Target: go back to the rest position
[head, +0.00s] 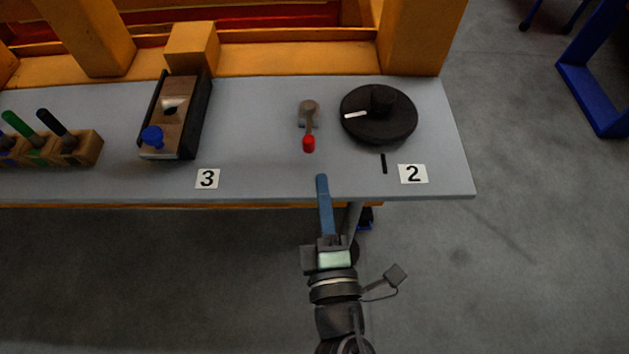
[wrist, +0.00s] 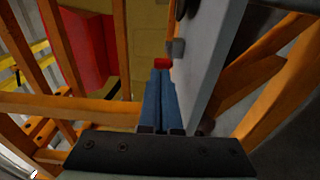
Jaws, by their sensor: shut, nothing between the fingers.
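My gripper (head: 322,180) has long blue fingers, which lie together with nothing between them. In the head view it is at the front edge of the grey table (head: 260,120), pointing towards the back. In the wrist view the closed fingers (wrist: 161,75) point ahead, with the red knob (wrist: 163,62) just beyond their tips. In the head view that red knob (head: 309,144) is the end of a small grey-brown lever (head: 309,110) lying on the table, a little beyond the fingertips and apart from them.
A dark box with a blue knob (head: 152,137) is behind label 3 (head: 207,179). Colored-handled tools stand in wooden blocks (head: 78,150) at far left. Orange beams (head: 290,62) line the back.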

